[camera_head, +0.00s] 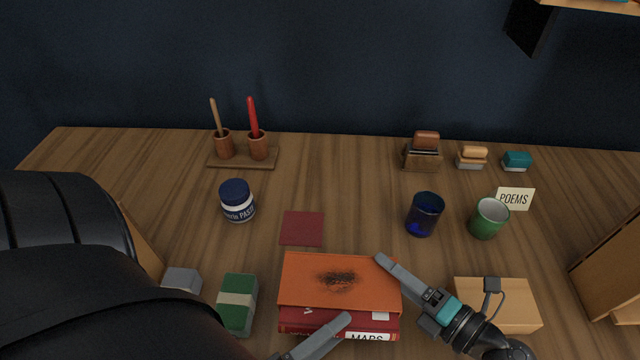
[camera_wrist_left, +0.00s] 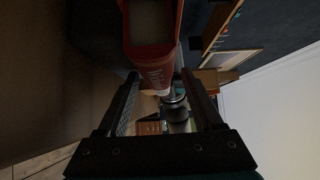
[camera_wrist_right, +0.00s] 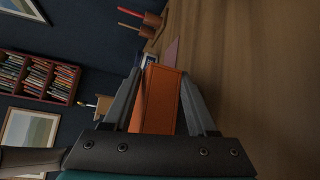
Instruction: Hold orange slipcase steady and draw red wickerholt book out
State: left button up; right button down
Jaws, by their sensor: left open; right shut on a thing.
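The orange slipcase (camera_head: 335,268) stands on the desk in the head view, with a dark smudge on its top. The red book (camera_head: 300,317) shows at its near side, its spine facing me. My right gripper (camera_head: 390,266) is shut on the slipcase, which lies between its fingers in the right wrist view (camera_wrist_right: 158,105). My left gripper (camera_head: 343,320) is open at the book's near side. In the left wrist view a red surface with pale lettering (camera_wrist_left: 155,75) lies at the fingertips. Whether the fingers touch it, I cannot tell.
A white MAPS label (camera_head: 368,337) is at the near edge. A green box (camera_head: 237,305) stands left and a tan box (camera_head: 510,300) right. Behind are a dark red square (camera_head: 302,228), a paste jar (camera_head: 237,200), a blue cup (camera_head: 424,214) and a green cup (camera_head: 488,218).

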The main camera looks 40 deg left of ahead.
pick_arm(q)
jog(key=shift+c, duration=0.4)
grip_shut()
dwell(1.0)
